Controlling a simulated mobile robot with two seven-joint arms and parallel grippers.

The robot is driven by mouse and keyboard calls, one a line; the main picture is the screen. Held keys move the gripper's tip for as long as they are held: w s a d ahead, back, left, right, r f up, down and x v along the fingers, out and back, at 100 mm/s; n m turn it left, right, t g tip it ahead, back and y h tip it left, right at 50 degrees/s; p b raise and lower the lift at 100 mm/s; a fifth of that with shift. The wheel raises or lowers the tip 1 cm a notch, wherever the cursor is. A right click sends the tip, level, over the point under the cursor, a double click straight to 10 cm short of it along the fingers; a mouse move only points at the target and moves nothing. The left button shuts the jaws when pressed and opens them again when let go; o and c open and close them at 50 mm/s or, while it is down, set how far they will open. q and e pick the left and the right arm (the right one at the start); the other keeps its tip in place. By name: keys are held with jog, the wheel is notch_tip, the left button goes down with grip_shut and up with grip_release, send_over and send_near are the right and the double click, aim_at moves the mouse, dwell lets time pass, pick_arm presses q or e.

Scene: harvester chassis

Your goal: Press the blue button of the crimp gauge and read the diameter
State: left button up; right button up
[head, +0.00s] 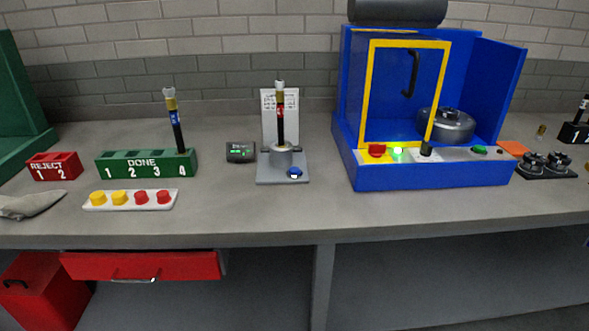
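The crimp gauge (270,178) stands on the bench at the middle, a grey plate with a round holder. Its blue button (295,173) is at the plate's front right. A black hose with a red band and metal end (281,118) stands upright in the holder. A white printed card (267,130) stands behind it. A small dark display (240,152) with a green lit readout sits left of the gauge; its digits are too small to read. Neither of my grippers shows in the head view.
Left are the green DONE rack (146,163) with a blue-banded hose in slot 4, the red REJECT rack (54,166) and a tray of caps (130,207). A blue machine (433,178) with a yellow-framed door stands right. The bench front before the gauge is clear.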

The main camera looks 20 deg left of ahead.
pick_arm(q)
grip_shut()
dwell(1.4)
